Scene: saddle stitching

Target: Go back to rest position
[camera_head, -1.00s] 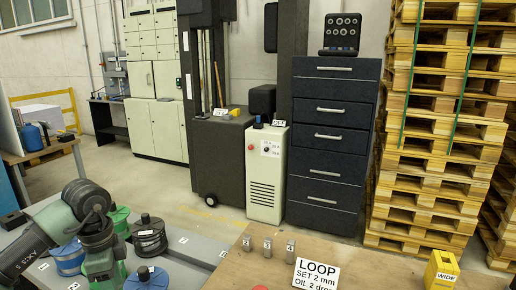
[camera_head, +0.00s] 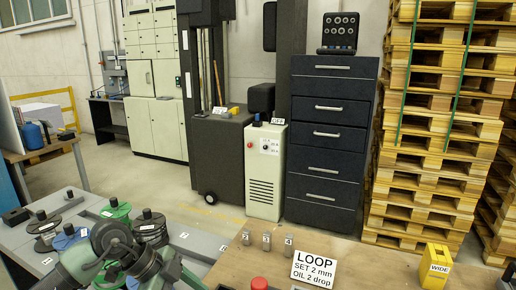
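My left arm (camera_head: 122,254) comes in at the lower left of the head view, low over the grey bench (camera_head: 203,243). Only its dark green and grey links show, bent at a joint. Its gripper fingers are not visible, so I cannot see whether it holds anything. My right arm and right gripper are out of the picture.
Behind the arm stand black (camera_head: 42,224), green (camera_head: 113,209) and blue (camera_head: 67,240) spools. On the wooden table are small metal blocks (camera_head: 266,241), a LOOP card (camera_head: 315,269), a red knob (camera_head: 259,283) and a yellow WIDE holder (camera_head: 434,268). Drawers and pallets stand behind.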

